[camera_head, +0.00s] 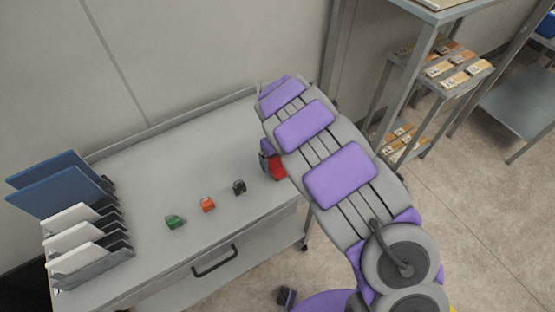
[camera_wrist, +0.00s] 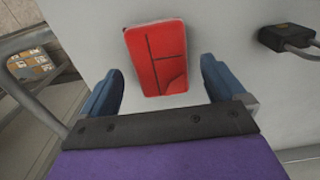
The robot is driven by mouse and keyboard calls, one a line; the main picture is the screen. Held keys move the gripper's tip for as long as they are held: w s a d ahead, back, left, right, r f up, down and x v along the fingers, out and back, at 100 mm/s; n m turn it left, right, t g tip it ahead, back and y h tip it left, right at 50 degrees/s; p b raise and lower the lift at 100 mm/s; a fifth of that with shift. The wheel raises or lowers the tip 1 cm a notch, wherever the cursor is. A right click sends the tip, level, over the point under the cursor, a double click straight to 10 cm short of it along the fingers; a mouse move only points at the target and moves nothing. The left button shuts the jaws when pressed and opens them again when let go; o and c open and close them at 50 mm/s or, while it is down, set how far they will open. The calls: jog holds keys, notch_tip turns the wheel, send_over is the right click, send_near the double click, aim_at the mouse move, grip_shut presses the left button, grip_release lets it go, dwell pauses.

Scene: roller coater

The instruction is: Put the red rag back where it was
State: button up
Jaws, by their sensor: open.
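The red rag (camera_wrist: 156,60) is a flat, folded rectangle with dark crease lines. It lies on the grey tabletop (camera_head: 150,180). In the wrist view my gripper (camera_wrist: 160,78) is open, with one blue finger on each side of the rag and a gap to both. The rag extends beyond the fingertips. In the head view only a bit of the red rag (camera_head: 277,168) shows beside my arm, near the table's right end. My arm hides most of the gripper there.
A black padlock (camera_head: 239,187), an orange one (camera_head: 207,204) and a green one (camera_head: 175,222) stand in a row to the left; the black padlock also shows in the wrist view (camera_wrist: 286,38). A file rack (camera_head: 90,245) stands at the left. Metal shelves (camera_head: 440,75) stand right.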

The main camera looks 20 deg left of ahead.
aim_at(278, 164)
notch_tip(278, 164, up, 10)
jog(key=p, duration=0.1)
jog(key=s+d+r+m, duration=0.35)
jog(key=d+r, duration=0.35)
jog(key=d, duration=0.4)
jog(key=s+d+r+m, duration=0.3)
jog(key=s+d+r, duration=0.3)
jog(key=d, duration=0.5)
jog(key=s+d+r+m+g, duration=0.1)
jog(key=s+d, duration=0.3)
jog(key=s, duration=0.8)
jog(key=s+d+m, duration=0.2)
jog(key=s+d, duration=0.2)
jog(key=s, duration=0.8)
jog(key=shift+d+r+g, duration=0.4)
jog(key=shift+w+f+m, duration=0.1)
jog(key=shift+m, duration=0.15)
jog(key=shift+f, duration=0.15)
